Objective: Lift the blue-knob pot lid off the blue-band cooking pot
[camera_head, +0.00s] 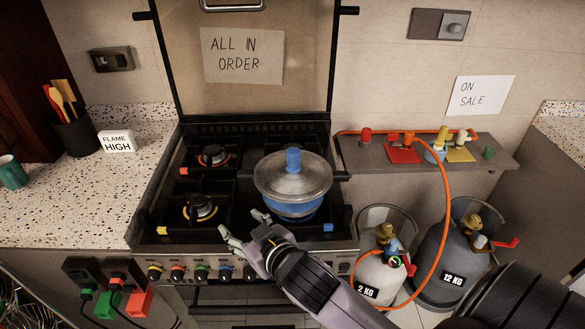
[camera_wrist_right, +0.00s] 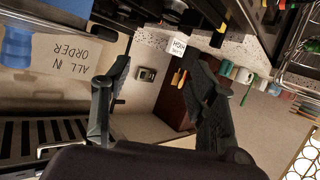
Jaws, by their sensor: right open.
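The blue-band cooking pot (camera_head: 294,207) stands on the right side of the stove. Its glass lid (camera_head: 270,180) with an upright blue knob (camera_head: 292,160) sits on top of it. My right gripper (camera_head: 243,223) is open and empty at the stove's front edge, to the left of and in front of the pot, apart from the lid. In the right wrist view my gripper's fingers (camera_wrist_right: 161,67) are spread with nothing between them. A blue part (camera_wrist_right: 18,45), which looks like the knob, shows at that view's upper left. My left gripper is not in view.
Burners with red (camera_head: 213,156) and yellow (camera_head: 201,207) marks are bare on the stove's left. The raised stove cover (camera_head: 255,90) stands behind. Gas bottles (camera_head: 383,272) and an orange hose (camera_head: 446,200) are at the right. A utensil holder (camera_head: 75,137) stands on the left counter.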

